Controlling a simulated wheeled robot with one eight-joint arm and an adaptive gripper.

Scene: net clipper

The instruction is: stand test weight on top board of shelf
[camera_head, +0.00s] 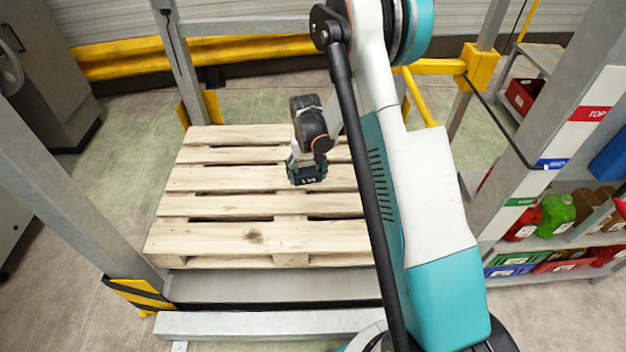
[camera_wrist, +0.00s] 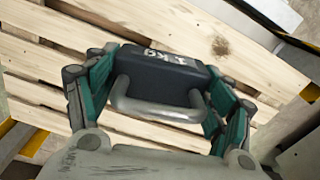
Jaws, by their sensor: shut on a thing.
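The test weight (camera_wrist: 165,75) is a dark block marked "1 KG" with a grey metal bar handle, seen close up in the wrist view. My gripper (camera_wrist: 168,88) is shut on it, with a green finger on each side. In the head view the weight (camera_head: 309,180) hangs under my gripper (camera_head: 306,166) above the pallet. The shelf (camera_head: 551,130) stands at the right, with a red label reading "TOP" (camera_head: 590,114) and blue and green labels lower on its upright. The upper surface of the top board cannot be made out.
A wooden pallet (camera_head: 255,236) lies below my gripper between grey frame posts. The shelf's lower levels hold bottles (camera_head: 556,212) and coloured bins (camera_head: 508,271). Yellow rails (camera_head: 440,67) and a grey post stand behind. A red bin (camera_head: 524,94) sits at the back right.

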